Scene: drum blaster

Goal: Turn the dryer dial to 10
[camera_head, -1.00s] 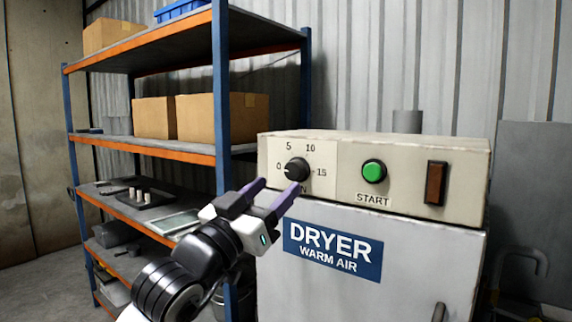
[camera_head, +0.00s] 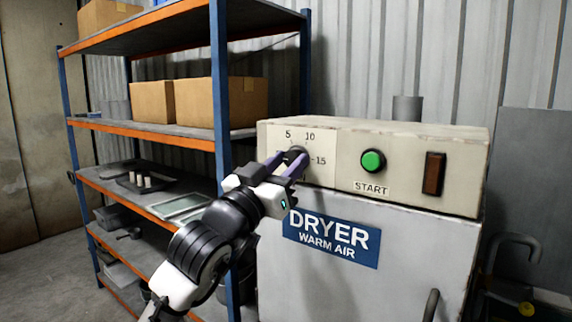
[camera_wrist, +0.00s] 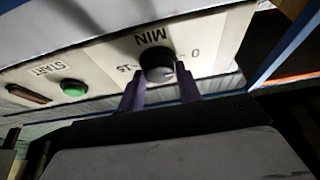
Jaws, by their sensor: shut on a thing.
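The black dryer dial (camera_head: 296,151) is on the left of the dryer's cream control panel. The marks 5, 10 and 15 show around it in the head view; the 0 mark is hidden behind my finger there. My gripper (camera_head: 289,162) is at the dial, with one purple finger on each side, shut on it. In the wrist view the picture is upside down, and the dial (camera_wrist: 156,63) sits between the fingertips, with 0, 15 and MIN around it. The dial's exact setting is hard to read.
A green START button (camera_head: 373,161) and a brown rocker switch (camera_head: 434,174) are to the right on the panel. A blue and orange shelf (camera_head: 219,80) with cardboard boxes (camera_head: 240,101) stands close on the left. The dryer door (camera_head: 330,285) is below the panel.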

